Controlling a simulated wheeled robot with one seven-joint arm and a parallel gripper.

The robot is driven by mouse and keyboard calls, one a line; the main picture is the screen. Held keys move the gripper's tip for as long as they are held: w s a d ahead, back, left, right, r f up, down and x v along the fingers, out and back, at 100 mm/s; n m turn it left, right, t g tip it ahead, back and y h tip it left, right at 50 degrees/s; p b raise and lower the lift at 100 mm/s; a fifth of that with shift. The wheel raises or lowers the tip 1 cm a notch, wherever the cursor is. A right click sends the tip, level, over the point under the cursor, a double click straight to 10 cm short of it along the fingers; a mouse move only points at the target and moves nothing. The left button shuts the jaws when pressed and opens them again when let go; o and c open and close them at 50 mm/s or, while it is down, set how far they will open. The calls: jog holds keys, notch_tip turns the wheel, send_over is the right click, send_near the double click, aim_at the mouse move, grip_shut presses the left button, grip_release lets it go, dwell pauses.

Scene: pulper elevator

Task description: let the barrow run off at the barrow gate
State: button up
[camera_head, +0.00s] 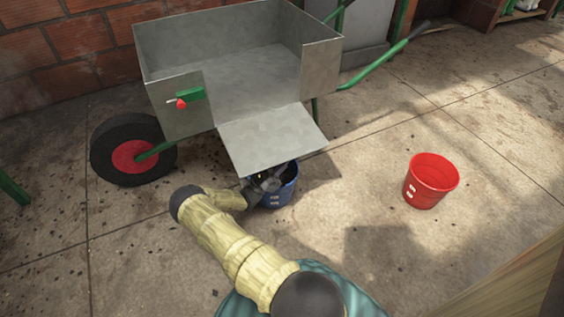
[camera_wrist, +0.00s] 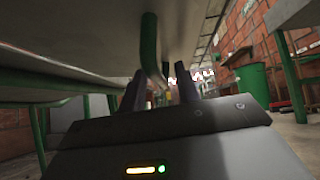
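The grey metal barrow (camera_head: 245,75) stands by the brick wall, its tray looking empty. Its gate (camera_head: 271,137) hangs out and down from the front side like a sloping chute. A green latch with a red knob (camera_head: 181,104) sits on the panel left of the gate opening. A blue bucket (camera_head: 286,193) stands under the gate's lower edge, partly hidden. My gripper (camera_head: 268,182) is low at the gate's edge, in front of or over the blue bucket; I cannot tell which. In the wrist view my gripper (camera_wrist: 161,92) has its fingers apart with nothing between them, beneath a grey metal surface.
A red bucket (camera_head: 431,181) stands on the open paving at right. The barrow's wheel (camera_head: 133,150) is at left and its green handle (camera_head: 385,63) reaches right. A wooden post (camera_head: 515,285) fills the lower right corner. A green bin (camera_wrist: 251,84) shows in the wrist view.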

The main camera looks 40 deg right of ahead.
jog(key=shift+d+r, duration=0.2)
grip_shut()
jog(key=shift+r, duration=0.1)
